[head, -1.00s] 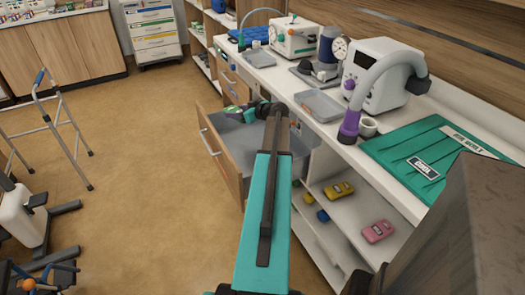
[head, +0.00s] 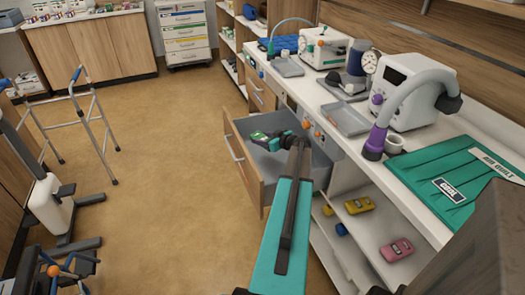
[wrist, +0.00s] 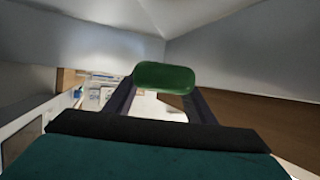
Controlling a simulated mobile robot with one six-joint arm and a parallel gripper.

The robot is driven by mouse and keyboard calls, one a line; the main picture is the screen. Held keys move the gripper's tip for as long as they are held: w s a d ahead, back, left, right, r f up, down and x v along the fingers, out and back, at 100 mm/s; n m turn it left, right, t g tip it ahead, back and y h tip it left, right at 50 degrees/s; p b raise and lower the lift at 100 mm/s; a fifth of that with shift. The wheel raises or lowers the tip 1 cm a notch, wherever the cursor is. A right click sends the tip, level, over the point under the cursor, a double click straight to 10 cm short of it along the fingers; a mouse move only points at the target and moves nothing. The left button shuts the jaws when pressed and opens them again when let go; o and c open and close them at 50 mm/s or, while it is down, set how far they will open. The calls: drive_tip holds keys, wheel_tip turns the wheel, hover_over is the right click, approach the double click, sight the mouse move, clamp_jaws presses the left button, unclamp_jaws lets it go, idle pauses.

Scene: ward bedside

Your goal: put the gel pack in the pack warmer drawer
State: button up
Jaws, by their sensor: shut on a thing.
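The drawer has a wooden front and a grey interior and is pulled out from the counter. In the wrist view the gel pack (wrist: 165,75) sits between the two dark fingers (wrist: 160,95), with grey wall surfaces around it. My gripper is shut on the pack. Whether the pack touches the drawer floor cannot be told.
Toy cars (head: 396,249) lie on the shelf below. A walker (head: 95,120) stands on the floor at left.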

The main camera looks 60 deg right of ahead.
drive_tip(key=shift+f, duration=1.85)
drive_tip(key=shift+f+p, duration=0.6)
drive_tip(key=shift+f, duration=1.3)
drive_tip(key=shift+f+b, duration=0.6)
drive_tip(key=shift+b, duration=0.8)
drive_tip(key=o, duration=1.2)
drive_tip(key=shift+r+p, duration=0.5)
drive_tip(key=shift+p, duration=0.6)
